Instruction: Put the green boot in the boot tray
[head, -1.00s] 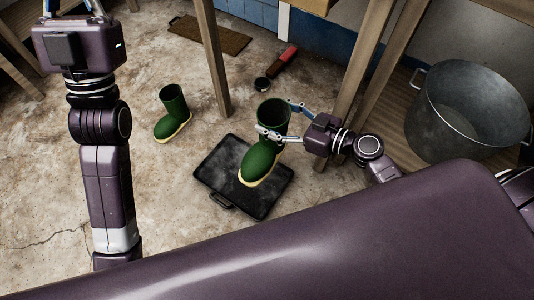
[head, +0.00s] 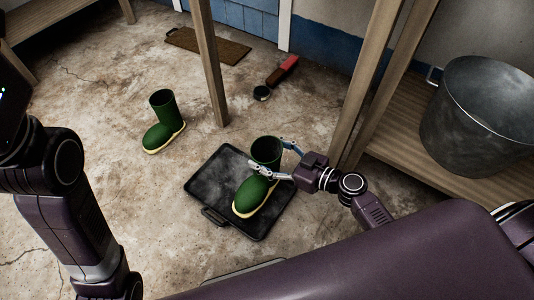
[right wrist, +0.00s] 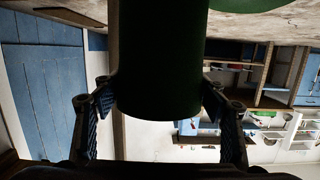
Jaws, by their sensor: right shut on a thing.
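A green boot (head: 256,192) with a cream sole stands upright over the black boot tray (head: 213,182), within its rim. I cannot tell whether its sole touches the tray. My right gripper (head: 267,156) is shut on this boot's shaft from the right. In the right wrist view the dark green shaft (right wrist: 160,60) sits between the two fingers (right wrist: 158,100). A second green boot (head: 163,122) stands on the floor, left of and behind the tray, with no gripper near it. My left arm shows at the left edge, but its fingers are out of view.
A wooden post (head: 209,62) stands behind the tray, and more wooden legs rise to its right. A metal tub (head: 480,120) sits on a low wooden shelf at right. A brown mat (head: 208,45), a red-and-dark brush (head: 283,70) and a small round tin (head: 261,93) lie farther back.

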